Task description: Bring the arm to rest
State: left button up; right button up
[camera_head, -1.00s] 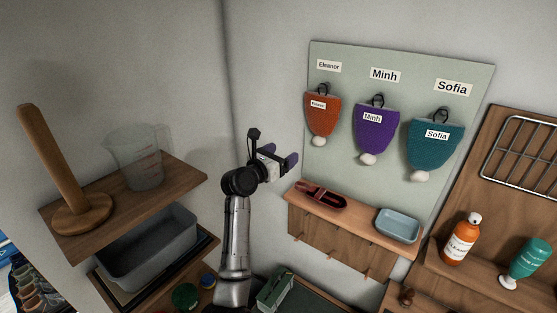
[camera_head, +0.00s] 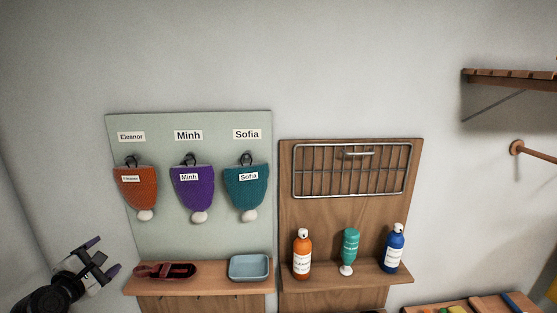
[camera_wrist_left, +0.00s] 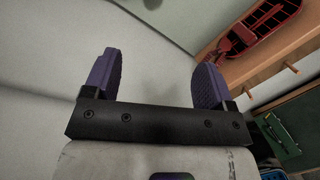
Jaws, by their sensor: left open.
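My left gripper (camera_head: 107,257) is at the lower left of the head view, in front of the wall and just left of the wooden shelf. Its two purple-padded fingers are apart with nothing between them. In the left wrist view the same open fingers (camera_wrist_left: 155,80) show against bare pale wall. My right gripper is not in view.
The small shelf (camera_head: 212,287) near my left gripper bears a dark red strapped item (camera_head: 180,271) and a blue tray (camera_head: 249,268). Three hats hang above on a green board (camera_head: 222,240). Bottles stand on another shelf (camera_head: 330,279). The wall above is clear.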

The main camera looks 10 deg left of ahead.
pick_arm(q)
jog(key=s+d+r+m+g+y, duration=0.15)
jog(key=s+d+r+m, duration=0.3)
jog(key=m, duration=1.15)
jog(key=s+d+f+m+g, duration=0.2)
jog(key=s+d+f+m, duration=0.3)
jog(key=d+m, duration=0.15)
jog(key=s+d+f+m+g+h, duration=0.1)
jog(key=s+d+f+g, duration=0.1)
jog(key=s+d+f, duration=0.45)
jog(key=s+d+f+m+g+h, duration=0.15)
jog(key=s+d+f, duration=0.25)
jog(key=s+f, duration=0.55)
jog(key=s+d+f+m+g, duration=0.25)
jog(key=s+d+f, duration=0.3)
jog(key=f, duration=0.45)
jog(key=s+f+g, duration=0.3)
jog(key=s+f, duration=0.2)
jog(key=s, duration=0.5)
jog(key=shift+a+f+n, duration=0.4)
jog(key=shift+n, duration=0.05)
jog(key=shift+g, duration=0.25)
